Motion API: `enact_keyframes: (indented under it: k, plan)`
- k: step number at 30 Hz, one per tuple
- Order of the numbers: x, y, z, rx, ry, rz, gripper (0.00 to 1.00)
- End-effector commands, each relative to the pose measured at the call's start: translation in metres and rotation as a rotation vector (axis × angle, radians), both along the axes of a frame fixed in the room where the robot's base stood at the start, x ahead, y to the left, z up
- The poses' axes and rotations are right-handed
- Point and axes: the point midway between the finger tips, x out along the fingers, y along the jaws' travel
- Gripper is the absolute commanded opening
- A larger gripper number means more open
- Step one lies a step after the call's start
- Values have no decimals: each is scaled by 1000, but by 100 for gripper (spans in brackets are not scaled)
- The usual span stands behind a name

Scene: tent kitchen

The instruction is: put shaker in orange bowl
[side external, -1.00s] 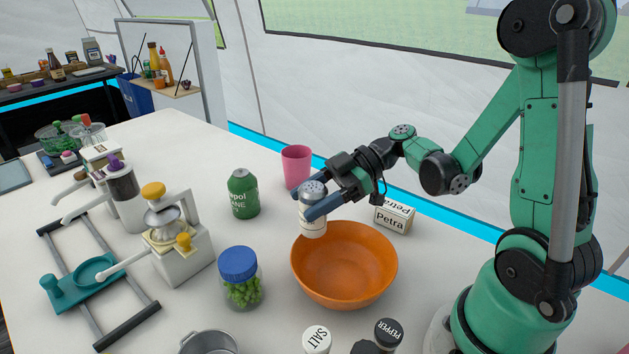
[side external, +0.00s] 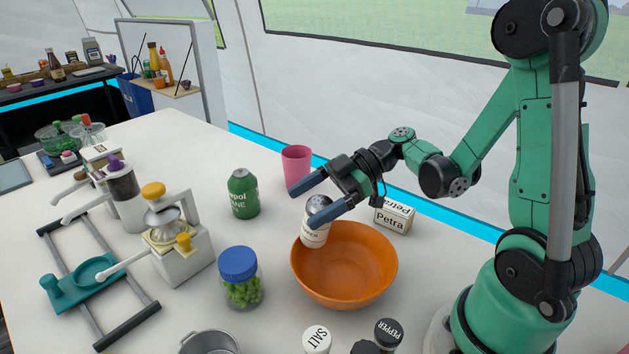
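The shaker (side external: 314,238) is white with a grey metal top and dark lettering. My gripper (side external: 315,197) is open above the bowl's back left side. Its fingers are spread wide. The nearer finger passes in front of the shaker's upper part and hides some of it.
A white Petra box (side external: 394,216) stands behind the bowl, and a pink cup (side external: 296,165) behind the gripper. A green can (side external: 243,194) and a blue-lidded jar (side external: 240,278) stand left. Salt (side external: 317,340) and pepper (side external: 388,332) shakers stand in front.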

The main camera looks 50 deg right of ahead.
Motion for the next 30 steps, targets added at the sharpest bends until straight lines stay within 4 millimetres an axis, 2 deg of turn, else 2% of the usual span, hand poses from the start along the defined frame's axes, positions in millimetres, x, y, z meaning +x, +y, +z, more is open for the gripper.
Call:
enact_keyframes:
  k: [2, 9, 15, 17, 20, 25, 27, 30]
  plan:
    - [0, 0, 7, 0, 0, 0, 88]
    - [-21, -42, 25, -1, 1, -7, 88]
    - [-30, -59, 33, -2, 13, -6, 88]
    - [-29, -56, 33, -13, 63, -20, 88]
    - [-25, -40, 27, -63, 251, -97, 88]
    - [-25, -13, 10, -256, 610, -436, 88]
    - [-27, -8, 8, -324, 661, -609, 88]
    - [-28, -5, 11, -365, 642, -823, 88]
